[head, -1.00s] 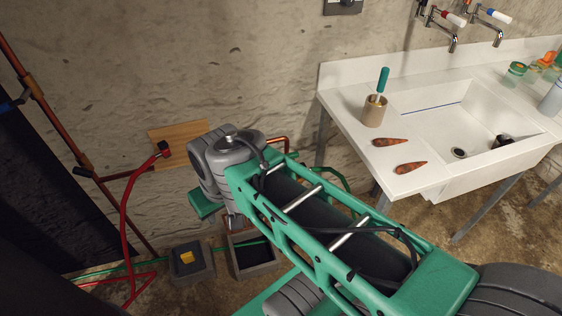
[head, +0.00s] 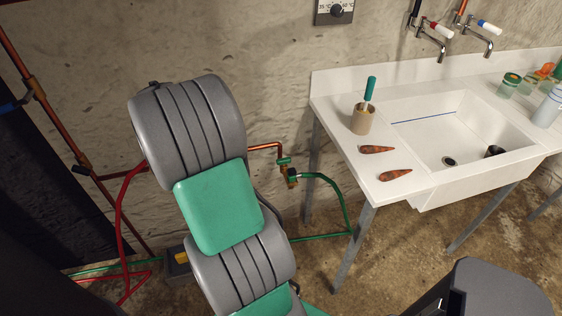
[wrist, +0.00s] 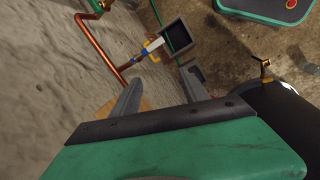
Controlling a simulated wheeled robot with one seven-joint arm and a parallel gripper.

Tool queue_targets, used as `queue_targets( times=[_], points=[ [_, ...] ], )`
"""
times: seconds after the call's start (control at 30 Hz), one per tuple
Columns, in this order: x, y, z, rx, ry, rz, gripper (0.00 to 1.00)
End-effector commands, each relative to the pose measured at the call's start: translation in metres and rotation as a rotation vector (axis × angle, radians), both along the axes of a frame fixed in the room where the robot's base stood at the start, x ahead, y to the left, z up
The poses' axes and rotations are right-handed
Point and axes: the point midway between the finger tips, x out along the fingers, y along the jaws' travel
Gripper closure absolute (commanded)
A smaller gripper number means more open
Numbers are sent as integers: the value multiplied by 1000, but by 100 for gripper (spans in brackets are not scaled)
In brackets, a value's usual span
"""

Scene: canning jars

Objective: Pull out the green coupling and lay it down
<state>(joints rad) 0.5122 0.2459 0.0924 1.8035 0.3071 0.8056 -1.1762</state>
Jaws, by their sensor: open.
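In the head view, a green hose (head: 334,190) ends at a small brass and dark fitting (head: 291,178) below a copper pipe stub on the wall. A green coupling (head: 303,175) appears to be at this hose end, still joined to the fitting; the details are too small to tell. My gripper (wrist: 161,74) shows in the wrist view with its two grey fingers apart and nothing between them. It is not clearly visible in the head view. In the wrist view, a copper pipe (wrist: 97,45) and a small grey bin (wrist: 178,36) lie beyond the fingers.
A white sink counter (head: 335,105) stands at the right, with a cup (head: 363,120) and two rust-coloured pointed pieces on it. Its metal leg (head: 352,250) is close to the green hose. A red hose (head: 122,215) hangs at the left. My arm links hide part of the wall and floor.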

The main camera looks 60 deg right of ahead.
Motion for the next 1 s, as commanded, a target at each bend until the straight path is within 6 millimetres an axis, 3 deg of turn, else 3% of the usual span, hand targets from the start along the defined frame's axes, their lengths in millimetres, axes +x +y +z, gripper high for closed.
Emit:
queue_targets(
  times=[0.03, 0.1, 0.2, 0.3, 0.4, 0.5, 1.0],
  points=[
    [-12, -46, -25, -8, 68, 28, 47],
    [-32, -103, -55, -20, 154, 94, 47],
    [-72, -167, -99, -11, 268, 178, 47],
    [-109, -206, -133, 8, 350, 246, 47],
    [-132, -225, -152, 24, 396, 288, 47],
    [-140, -232, -162, 31, 412, 305, 47],
    [-160, -251, -228, 31, 412, 307, 47]
  ],
)
